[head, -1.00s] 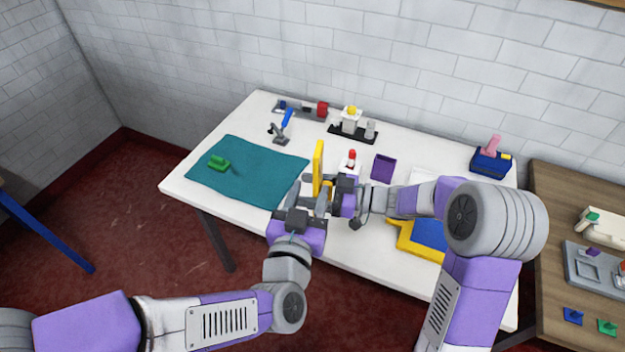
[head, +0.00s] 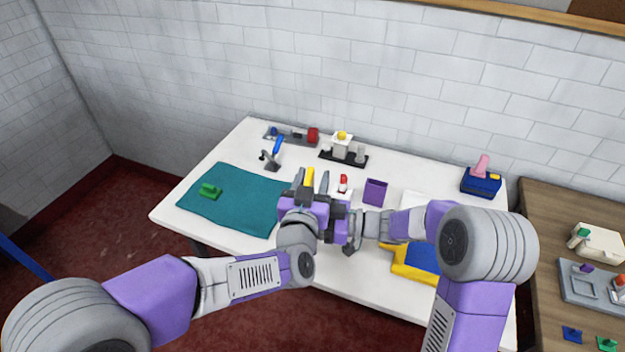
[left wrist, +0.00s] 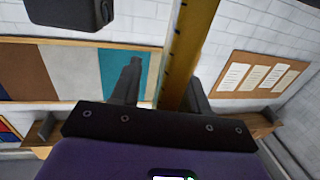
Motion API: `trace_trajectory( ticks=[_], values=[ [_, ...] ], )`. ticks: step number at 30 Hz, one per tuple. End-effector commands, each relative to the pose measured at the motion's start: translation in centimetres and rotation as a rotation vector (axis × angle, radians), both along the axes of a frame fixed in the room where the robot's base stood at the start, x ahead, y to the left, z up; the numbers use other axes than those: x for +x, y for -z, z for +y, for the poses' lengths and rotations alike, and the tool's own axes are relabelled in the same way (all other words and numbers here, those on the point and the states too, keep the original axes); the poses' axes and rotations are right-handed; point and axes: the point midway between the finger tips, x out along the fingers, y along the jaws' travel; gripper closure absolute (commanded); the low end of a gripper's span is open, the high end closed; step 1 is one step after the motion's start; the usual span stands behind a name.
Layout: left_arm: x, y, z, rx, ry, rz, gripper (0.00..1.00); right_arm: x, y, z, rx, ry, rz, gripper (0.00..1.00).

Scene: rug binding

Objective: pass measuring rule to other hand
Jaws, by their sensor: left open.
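The yellow measuring rule (head: 309,176) stands up between the fingers of my left gripper (head: 311,181). In the left wrist view the rule (left wrist: 187,45), with dark marks along it, runs down between the open fingers, nearer the right one. A gap shows between the rule and the left finger. My right gripper (head: 337,226) comes in from the right, close against the left hand. Its fingertips and the lower end of the rule are hidden behind the left hand. The rule stays up off the table while the left jaws are open, so the right gripper holds it.
A teal cloth (head: 235,205) with a green block (head: 209,190) lies at left. A yellow-and-blue tray (head: 413,262) lies near the right forearm. Clamps and fixtures line the back edge.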

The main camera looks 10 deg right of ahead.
Motion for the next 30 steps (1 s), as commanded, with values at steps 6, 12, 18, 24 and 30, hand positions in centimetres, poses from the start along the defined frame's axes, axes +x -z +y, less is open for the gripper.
trace_trajectory(
  ticks=[6, 12, 18, 24, 30],
  values=[
    [-0.03, 0.01, 0.00, 0.000, 0.000, 0.000, 0.72, 0.00, -0.05, 0.00, 0.001, 0.000, -0.001, 0.72],
    [-0.08, 0.01, -0.07, 0.000, 0.002, 0.000, 1.00, 0.00, -0.05, 0.02, 0.001, 0.000, -0.001, 0.72],
    [-0.14, 0.01, -0.15, 0.001, 0.005, 0.001, 1.00, -0.01, -0.04, 0.06, 0.001, -0.002, -0.001, 0.71],
    [-0.12, -0.05, -0.13, 0.000, 0.004, -0.001, 1.00, -0.01, -0.03, 0.04, 0.001, -0.001, 0.000, 0.08],
    [-0.07, -0.05, -0.05, 0.000, 0.002, -0.001, 1.00, -0.01, -0.01, 0.01, 0.000, 0.000, 0.000, 0.06]
  ],
)
